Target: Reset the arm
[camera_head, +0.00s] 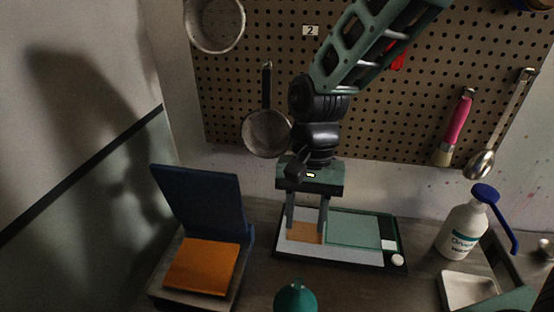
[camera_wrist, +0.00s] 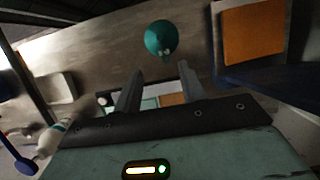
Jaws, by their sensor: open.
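My gripper (camera_head: 307,215) hangs from the arm in front of the pegboard, pointing down over a flat black-framed tray. In the wrist view my gripper (camera_wrist: 158,88) shows two fingers apart with nothing between them. The tray (camera_head: 340,264) has a light grey surface, a green panel (camera_head: 353,231) on the right and a small orange patch (camera_head: 304,233) seen between the fingers. I cannot tell how high the fingertips are above it.
A blue-lidded box (camera_head: 200,205) with an orange pad (camera_head: 202,267) stands at left. A teal rounded object (camera_head: 295,297) is at the front edge. Pans and tools hang on the pegboard (camera_head: 400,100).

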